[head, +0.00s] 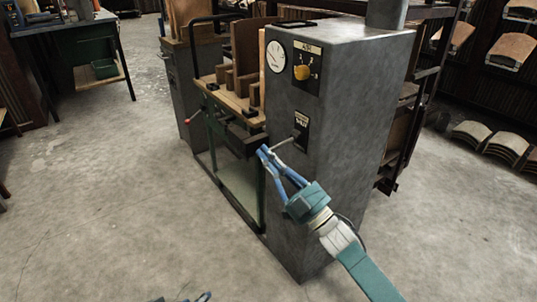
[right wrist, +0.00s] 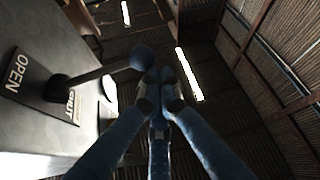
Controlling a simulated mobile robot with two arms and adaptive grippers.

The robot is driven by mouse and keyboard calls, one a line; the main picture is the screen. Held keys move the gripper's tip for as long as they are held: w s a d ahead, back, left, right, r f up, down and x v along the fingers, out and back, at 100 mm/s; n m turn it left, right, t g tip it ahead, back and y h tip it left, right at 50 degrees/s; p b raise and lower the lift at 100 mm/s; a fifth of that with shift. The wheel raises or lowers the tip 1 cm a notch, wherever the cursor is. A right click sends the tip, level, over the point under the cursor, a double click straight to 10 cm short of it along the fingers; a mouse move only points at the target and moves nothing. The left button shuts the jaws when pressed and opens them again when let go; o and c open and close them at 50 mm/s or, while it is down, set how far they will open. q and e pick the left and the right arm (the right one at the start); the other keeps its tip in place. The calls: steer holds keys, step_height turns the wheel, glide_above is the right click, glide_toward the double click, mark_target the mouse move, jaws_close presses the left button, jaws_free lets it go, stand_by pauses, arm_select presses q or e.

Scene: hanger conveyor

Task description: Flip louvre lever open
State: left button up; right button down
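The louvre lever (head: 283,142) sticks out from a small black label plate (head: 301,131) on the front of the grey cabinet. In the right wrist view it is a dark rod with a ball knob (right wrist: 145,58), beside the words OPEN (right wrist: 17,74) and SHUT (right wrist: 72,107). My right gripper (head: 264,151) is at the lever's outer end, its blue fingertips drawn together (right wrist: 161,82) close to the knob. I see nothing between them and cannot tell whether they touch the knob.
A green workbench (head: 75,51) is at the far left. Bare concrete floor lies in front.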

arm_select(q)
steer(key=w+d+r+t+h+b, duration=0.1)
steer(key=w+r+t, duration=0.3)
steer(key=r, duration=0.5)
steer(key=w+d+r+t+h+b, duration=0.2)
steer(key=r+t, duration=0.4)
steer(key=r, duration=0.4)
steer(key=shift+w+d+m, duration=0.3)
steer(key=shift+w+d, duration=0.55)
steer(key=shift+w, duration=0.55)
arm_select(e)
steer(key=shift+w+d+f+n+g+y, duration=0.15)
steer(key=shift+f+n+g+y, duration=0.1)
steer(key=shift+f+n+g, duration=0.8)
steer(key=shift+w+d+f+n+g+y, duration=0.1)
steer(key=shift+f+n+g+y, duration=0.4)
steer(key=shift+n, duration=1)
steer(key=shift+w+d+f+n+g+y, duration=0.15)
steer(key=shift+f+n+g, duration=0.4)
steer(key=shift+f+n, duration=0.6)
steer(key=shift+s+r, duration=0.1)
steer(key=shift+r, duration=0.15)
